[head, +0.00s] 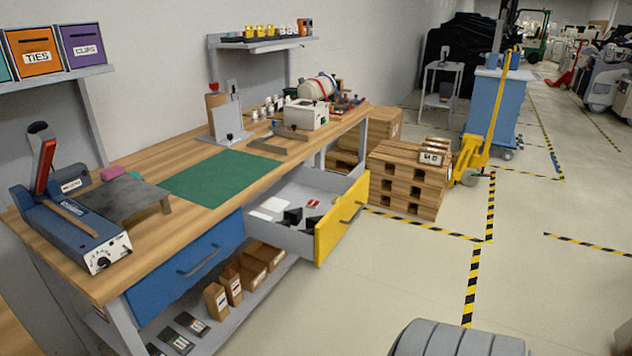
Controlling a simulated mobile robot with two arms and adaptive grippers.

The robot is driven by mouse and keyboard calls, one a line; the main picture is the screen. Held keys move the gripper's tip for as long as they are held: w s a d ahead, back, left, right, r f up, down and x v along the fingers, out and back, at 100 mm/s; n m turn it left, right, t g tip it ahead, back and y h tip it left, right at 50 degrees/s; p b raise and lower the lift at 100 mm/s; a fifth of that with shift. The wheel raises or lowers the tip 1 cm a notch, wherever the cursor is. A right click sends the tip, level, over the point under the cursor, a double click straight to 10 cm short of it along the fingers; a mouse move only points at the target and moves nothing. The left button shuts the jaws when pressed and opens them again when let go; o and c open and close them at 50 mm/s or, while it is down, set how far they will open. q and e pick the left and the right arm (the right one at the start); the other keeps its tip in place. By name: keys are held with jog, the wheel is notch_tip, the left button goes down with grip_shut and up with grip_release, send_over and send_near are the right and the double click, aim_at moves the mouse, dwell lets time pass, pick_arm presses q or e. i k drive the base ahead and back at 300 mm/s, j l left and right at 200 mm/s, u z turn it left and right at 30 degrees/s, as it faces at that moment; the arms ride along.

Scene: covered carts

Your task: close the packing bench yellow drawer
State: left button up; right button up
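The packing bench (140,235) has a wooden top and stands along the wall on the left. Neither my left nor my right gripper is in view. A grey rounded part at the bottom edge seems to be mine.
Wooden pallets (405,182) are stacked just behind the yellow drawer. Boxes sit on the lower shelf (240,310). A blue cabinet (495,108) and yellow pallet jack (487,125) stand further back. The floor (400,270) in front of the drawer is clear.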

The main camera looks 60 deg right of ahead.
aim_at(302, 184)
jog(key=z, duration=2)
